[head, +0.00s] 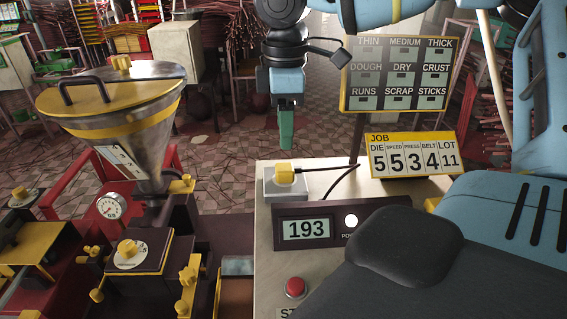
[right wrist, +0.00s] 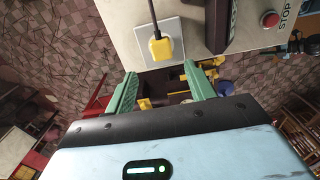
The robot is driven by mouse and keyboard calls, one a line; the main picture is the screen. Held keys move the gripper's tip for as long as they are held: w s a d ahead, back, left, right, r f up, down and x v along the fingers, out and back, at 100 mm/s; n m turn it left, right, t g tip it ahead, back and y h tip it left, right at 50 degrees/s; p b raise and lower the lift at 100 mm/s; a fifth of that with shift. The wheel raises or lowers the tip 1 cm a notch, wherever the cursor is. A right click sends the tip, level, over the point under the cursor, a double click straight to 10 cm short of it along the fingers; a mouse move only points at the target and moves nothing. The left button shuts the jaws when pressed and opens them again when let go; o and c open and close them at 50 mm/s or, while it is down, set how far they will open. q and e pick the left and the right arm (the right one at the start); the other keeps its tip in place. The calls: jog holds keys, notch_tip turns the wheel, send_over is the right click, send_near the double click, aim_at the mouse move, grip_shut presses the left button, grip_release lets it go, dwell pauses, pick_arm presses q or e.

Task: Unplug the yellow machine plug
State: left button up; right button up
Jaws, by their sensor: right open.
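The yellow plug (head: 285,172) sits in a pale socket block (head: 272,188) on the left part of the console top. A black cord runs from it to the right. In the right wrist view the plug (right wrist: 160,46) lies ahead of the fingertips, roughly between their lines, with its cord leading away. My right gripper (head: 286,146) hangs above and behind the plug in the head view, apart from it. In the right wrist view its two green fingers (right wrist: 160,70) are spread with nothing between them. My left gripper is not in view.
A JOB number sign (head: 410,155) and a word board (head: 400,75) stand to the right. A red button (head: 295,287) is on the console front. A hopper machine (head: 120,110) stands left.

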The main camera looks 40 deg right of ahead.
aim_at(285, 167)
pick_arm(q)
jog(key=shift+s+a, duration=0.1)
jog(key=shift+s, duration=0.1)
pick_arm(e)
jog(key=shift+s+a, duration=0.15)
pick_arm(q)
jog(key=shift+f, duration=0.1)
pick_arm(e)
notch_tip(285, 167, down, 8)
jog(key=shift+r+b, duration=0.25)
jog(key=shift+b, duration=0.9)
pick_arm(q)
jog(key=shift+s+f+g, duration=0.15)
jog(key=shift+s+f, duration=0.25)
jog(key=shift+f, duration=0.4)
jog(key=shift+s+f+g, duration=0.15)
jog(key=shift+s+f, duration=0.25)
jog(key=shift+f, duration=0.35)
pick_arm(e)
jog(key=shift+f, duration=0.75)
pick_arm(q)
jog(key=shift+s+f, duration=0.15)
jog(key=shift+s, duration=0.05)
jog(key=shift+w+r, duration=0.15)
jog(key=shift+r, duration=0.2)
pick_arm(e)
grip_shut()
